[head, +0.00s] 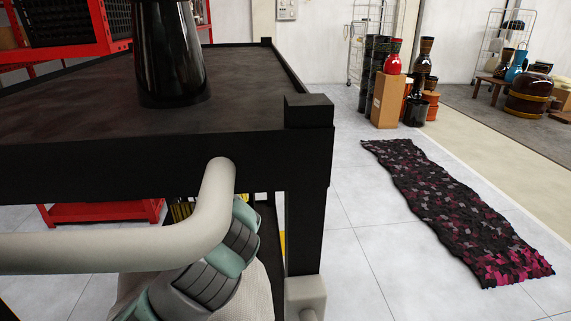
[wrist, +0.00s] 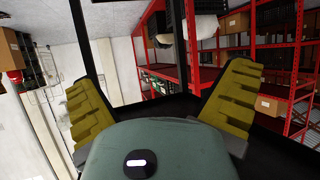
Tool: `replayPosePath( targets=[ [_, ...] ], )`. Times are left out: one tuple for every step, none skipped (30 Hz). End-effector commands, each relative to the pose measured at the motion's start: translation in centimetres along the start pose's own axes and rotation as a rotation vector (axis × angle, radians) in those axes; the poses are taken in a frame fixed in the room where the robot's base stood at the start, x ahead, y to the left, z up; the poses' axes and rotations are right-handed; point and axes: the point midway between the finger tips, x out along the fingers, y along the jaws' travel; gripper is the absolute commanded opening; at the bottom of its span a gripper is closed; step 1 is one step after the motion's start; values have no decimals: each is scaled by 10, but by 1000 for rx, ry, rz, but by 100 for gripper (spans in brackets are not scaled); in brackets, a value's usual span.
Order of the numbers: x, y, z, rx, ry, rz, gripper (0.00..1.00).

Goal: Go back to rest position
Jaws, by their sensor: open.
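My gripper (wrist: 160,100) shows in the wrist view with its two yellow ridged fingers spread wide apart. It is open and nothing is between the fingers. In the head view, my grey and teal arm (head: 215,262) is low in front of the cart, partly behind its pale handle; the gripper itself is not visible there. A glossy black goblet drum (head: 170,50) stands upright on the dark cart top (head: 80,115), apart from my arm. Its upper end is cut off by the picture edge.
The cart's pale tubular handle (head: 120,248) and black corner post (head: 308,190) are close to my arm. Red shelving (wrist: 285,60) shows in the wrist view. A patterned rug (head: 450,205) lies on the tiled floor at right, with several drums (head: 393,57) beyond it.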

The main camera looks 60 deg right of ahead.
Motion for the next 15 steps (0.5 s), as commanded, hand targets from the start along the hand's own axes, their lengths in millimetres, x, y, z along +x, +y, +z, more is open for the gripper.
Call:
replayPosePath(
  targets=[
    [2, 1, 0, 2, -2, 2, 100],
    [4, 1, 0, 3, -2, 1, 100],
    [7, 1, 0, 3, -2, 1, 100],
    [10, 1, 0, 2, -3, 0, 100],
    [13, 1, 0, 2, -3, 0, 100],
    [18, 1, 0, 2, -2, 1, 100],
    [22, 1, 0, 3, -2, 0, 100],
    [26, 0, 0, 3, -3, -1, 100],
    [31, 0, 0, 4, -3, -2, 100],
    [34, 1, 0, 3, -2, 0, 100],
    [38, 1, 0, 3, -1, 1, 100],
    [44, 0, 1, 3, -3, -1, 100],
    [47, 0, 1, 3, -5, -2, 100],
    [50, 0, 1, 3, -5, -1, 100],
    [55, 1, 1, 4, -3, 2, 100]
  ],
)
